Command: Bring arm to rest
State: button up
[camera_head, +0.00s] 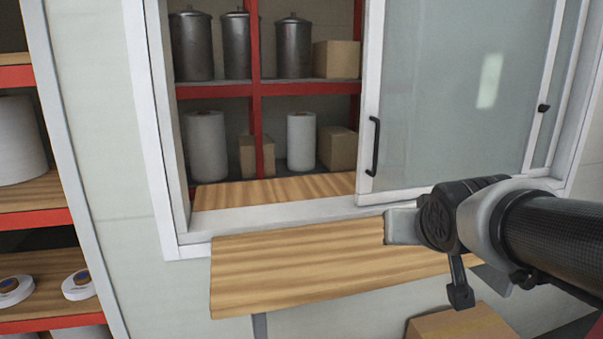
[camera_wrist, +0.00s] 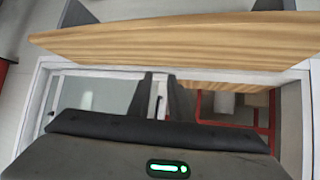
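My arm (camera_head: 545,235) reaches in from the right in the head view, its end in front of the window and over the wooden ledge (camera_head: 300,265). In the wrist view, the two dark fingers of my gripper (camera_wrist: 160,78) stand apart with a gap between them, and nothing is held. The window frame and its dark handle show through the gap, beyond the fingers. In the head view that handle (camera_head: 375,146) is clear of my arm. The fingertips are hard to make out in the head view.
The sliding glass pane (camera_head: 440,100) covers the window's right side; its left side is open. Behind are red shelves (camera_head: 215,91) with metal canisters, white rolls and boxes. Another shelf rack (camera_head: 30,218) stands at left. A cardboard box (camera_head: 462,325) sits below the ledge.

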jog(key=s+a+f+n+g+y, duration=0.1)
jog(key=s+a+f+g, duration=0.15)
jog(key=s, duration=0.55)
jog(key=s+a+f+g+y, duration=0.15)
jog(key=s+a+f, duration=0.25)
jog(key=s, duration=0.5)
notch_tip(320, 180, up, 15)
jog(key=g+p, duration=0.1)
jog(key=p, duration=1.4)
jog(key=shift+w+d+r+h, duration=0.15)
jog(key=shift+d+r+h, duration=0.1)
jog(key=shift+h, duration=0.2)
jog(key=shift+f, duration=0.1)
